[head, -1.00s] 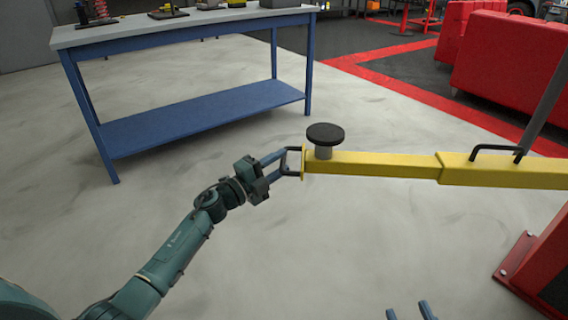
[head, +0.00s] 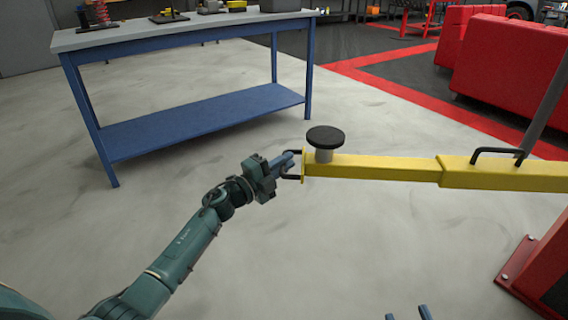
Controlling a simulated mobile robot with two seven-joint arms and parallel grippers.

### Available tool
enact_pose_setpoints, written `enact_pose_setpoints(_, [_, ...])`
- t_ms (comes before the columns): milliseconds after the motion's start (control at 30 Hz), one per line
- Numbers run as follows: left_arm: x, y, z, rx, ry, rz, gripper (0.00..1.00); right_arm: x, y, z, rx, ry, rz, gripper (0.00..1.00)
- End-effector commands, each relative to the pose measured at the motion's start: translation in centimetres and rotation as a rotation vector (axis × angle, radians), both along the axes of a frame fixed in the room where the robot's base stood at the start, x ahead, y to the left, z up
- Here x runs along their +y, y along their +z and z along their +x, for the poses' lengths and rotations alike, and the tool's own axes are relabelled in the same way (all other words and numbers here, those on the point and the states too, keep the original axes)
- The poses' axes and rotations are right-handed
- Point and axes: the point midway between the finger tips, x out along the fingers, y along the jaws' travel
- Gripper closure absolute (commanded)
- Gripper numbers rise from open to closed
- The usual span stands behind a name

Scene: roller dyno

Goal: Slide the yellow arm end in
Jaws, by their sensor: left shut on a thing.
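The yellow arm end (head: 375,168) is a straight bar running left out of a thicker yellow sleeve (head: 505,176). A round black pad (head: 325,137) on a short grey stem stands on top near its left tip. A dark loop handle (head: 293,178) sits on that tip. My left gripper (head: 289,162) is shut on the loop handle, its blue fingers close together over part of it. My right gripper (head: 407,315) shows only as two finger tips at the bottom edge, spread apart and empty, well below the arm.
A second dark handle (head: 497,153) is on the sleeve, beside a grey slanted post (head: 543,100). A red post with a base plate (head: 540,265) stands at the lower right. A blue workbench (head: 200,112) is behind. The floor between is clear.

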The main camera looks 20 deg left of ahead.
Motion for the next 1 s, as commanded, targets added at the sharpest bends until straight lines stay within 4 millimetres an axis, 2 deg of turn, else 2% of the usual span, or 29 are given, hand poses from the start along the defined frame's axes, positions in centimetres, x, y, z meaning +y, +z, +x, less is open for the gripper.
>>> enact_pose_setpoints(333, [0.0,0.0,0.0,0.0,0.0,0.0,1.0,0.0,0.0,0.0,0.0,0.0,0.0,0.64])
enact_pose_setpoints(433, [-0.9,0.0,0.2,0.0,-0.001,-0.002,1.0,0.0,0.1,0.0,0.001,0.0,0.0,0.64])
enact_pose_setpoints(800, [-10.3,-0.1,2.1,0.0,-0.004,-0.004,1.0,-0.1,-0.1,0.0,-0.006,-0.001,-0.002,0.64])
enact_pose_setpoints(900, [-11.8,-0.1,2.4,-0.001,-0.004,-0.003,1.0,0.0,0.0,-0.1,-0.029,0.004,0.002,0.64])
enact_pose_setpoints(1000, [-12.5,0.0,2.5,0.0,-0.003,-0.001,1.0,0.1,0.1,-0.1,-0.04,0.009,0.005,0.64])
